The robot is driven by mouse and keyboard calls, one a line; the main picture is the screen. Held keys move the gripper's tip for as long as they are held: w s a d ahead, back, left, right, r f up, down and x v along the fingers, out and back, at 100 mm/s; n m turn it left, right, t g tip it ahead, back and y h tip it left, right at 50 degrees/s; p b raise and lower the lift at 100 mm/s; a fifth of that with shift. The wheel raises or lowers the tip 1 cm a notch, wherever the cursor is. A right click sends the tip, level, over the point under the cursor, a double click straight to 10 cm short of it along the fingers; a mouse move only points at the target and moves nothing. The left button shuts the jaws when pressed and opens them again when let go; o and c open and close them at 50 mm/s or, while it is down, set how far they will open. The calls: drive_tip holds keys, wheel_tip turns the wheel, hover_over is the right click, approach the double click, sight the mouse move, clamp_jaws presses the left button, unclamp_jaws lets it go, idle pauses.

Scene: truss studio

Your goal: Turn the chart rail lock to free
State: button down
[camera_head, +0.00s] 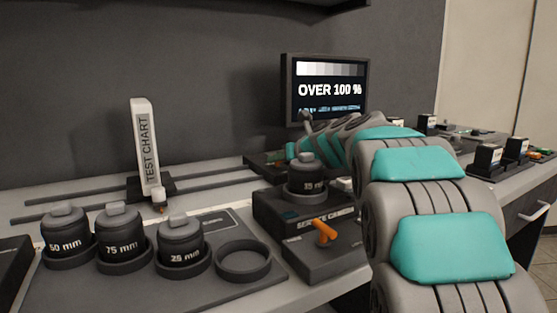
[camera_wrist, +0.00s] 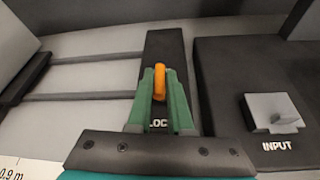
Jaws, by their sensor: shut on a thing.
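The chart rail lock is a dark block (camera_wrist: 166,45) at the end of two rails, with an orange lever (camera_wrist: 158,80) on it. My gripper (camera_wrist: 161,96) has its green fingers on both sides of the lever and is shut on it. The lever lies nearly along the block, slightly slanted in the wrist view. Letters reading "LOC" show on the block; the rest of the label is hidden by a finger. In the head view a bit of green finger (camera_head: 291,151) shows behind a lens, and the lever is hidden there. The test chart (camera_head: 146,145) stands upright on the rails.
A dark box marked INPUT with a grey knob (camera_wrist: 273,112) stands right of the lock. Lenses (camera_head: 122,232) sit in a holder beside an empty ring (camera_head: 243,261). Another orange lever (camera_head: 324,232) is on a front box. The monitor (camera_head: 327,90) reads "OVER 100 %".

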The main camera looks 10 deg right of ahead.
drive_tip(key=shift+n+g+y, duration=0.4)
drive_tip(key=shift+n+y, duration=0.3)
drive_tip(key=shift+n, duration=0.1)
drive_tip(key=c, duration=0.9)
unclamp_jaws()
drive_tip(key=shift+o, duration=0.2)
drive_tip(key=shift+v, duration=3.85)
